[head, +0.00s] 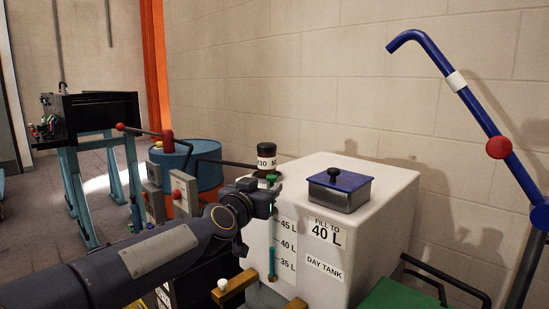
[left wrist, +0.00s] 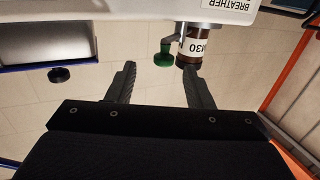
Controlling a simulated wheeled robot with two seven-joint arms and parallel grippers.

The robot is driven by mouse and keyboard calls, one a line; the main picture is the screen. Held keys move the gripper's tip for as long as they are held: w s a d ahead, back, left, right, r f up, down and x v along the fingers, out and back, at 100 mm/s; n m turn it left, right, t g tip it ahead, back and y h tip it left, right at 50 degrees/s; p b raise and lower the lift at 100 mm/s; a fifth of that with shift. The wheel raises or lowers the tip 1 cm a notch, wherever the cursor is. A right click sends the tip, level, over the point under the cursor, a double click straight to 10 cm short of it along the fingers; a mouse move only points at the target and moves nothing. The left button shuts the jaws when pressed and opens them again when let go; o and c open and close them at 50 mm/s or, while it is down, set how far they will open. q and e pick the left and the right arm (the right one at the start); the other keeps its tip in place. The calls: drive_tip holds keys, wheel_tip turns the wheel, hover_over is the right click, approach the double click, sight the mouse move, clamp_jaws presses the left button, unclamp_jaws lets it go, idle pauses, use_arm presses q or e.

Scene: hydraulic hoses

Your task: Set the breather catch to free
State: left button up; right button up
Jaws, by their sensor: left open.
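The breather is a dark brown jar with a white label (head: 266,158) at the back left corner of the white day tank (head: 385,200). It also shows upside down in the left wrist view (left wrist: 193,48). A green catch (left wrist: 164,54) sits beside the jar; in the head view only a bit of green (head: 272,178) shows below it. My left gripper (head: 272,192) is open and empty in front of the breather. In the left wrist view its two fingers (left wrist: 159,68) point toward the catch and jar, apart from the catch. The catch's setting cannot be told. My right gripper is not in view.
A box with a blue lid and black knob (head: 340,188) stands on the tank, right of the breather. A blue drum (head: 195,160) and a red-knobbed lever (head: 145,130) are at left. A blue bent pipe (head: 455,85) rises at right. The wall is close behind.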

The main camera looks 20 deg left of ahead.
use_arm(q)
drive_tip(key=w, duration=0.5)
drive_tip(key=w+a+p, duration=0.1)
drive_tip(key=w, duration=0.2)
drive_tip(key=shift+w+r, duration=0.1)
drive_tip(key=shift+r, duration=0.25)
